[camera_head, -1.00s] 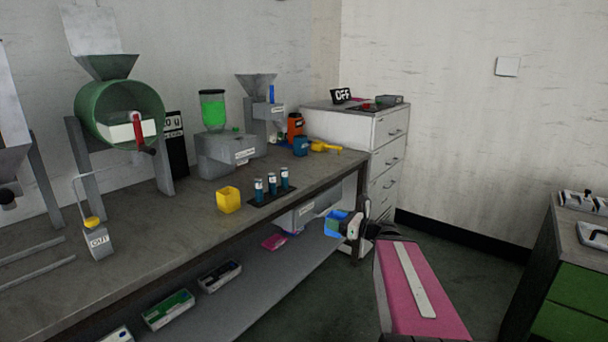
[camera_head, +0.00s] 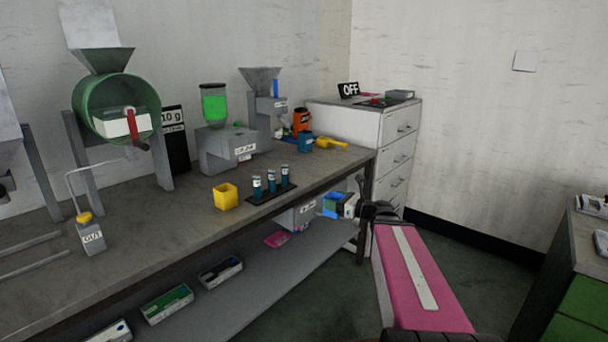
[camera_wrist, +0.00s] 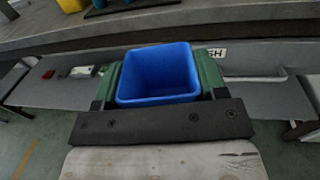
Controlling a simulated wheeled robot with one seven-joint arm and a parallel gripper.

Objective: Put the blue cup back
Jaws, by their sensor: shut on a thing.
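The blue cup (camera_head: 332,204) is a square, open-topped cup. My gripper (camera_head: 338,205) is shut on it and holds it in front of the workbench's front edge, near the bench's right end. In the wrist view the blue cup (camera_wrist: 158,75) sits upright between the two green fingers of my gripper (camera_wrist: 160,82), with its open top showing and nothing seen inside. Part of the cup is hidden behind the gripper in the head view.
A yellow square cup (camera_head: 225,196) and a rack of several dark blue vials (camera_head: 271,183) stand on the workbench (camera_head: 180,230). A grey drawer (camera_head: 297,215) hangs under the bench top. A lower shelf (camera_head: 232,290) holds boxes. A drawer cabinet (camera_head: 397,150) stands behind right.

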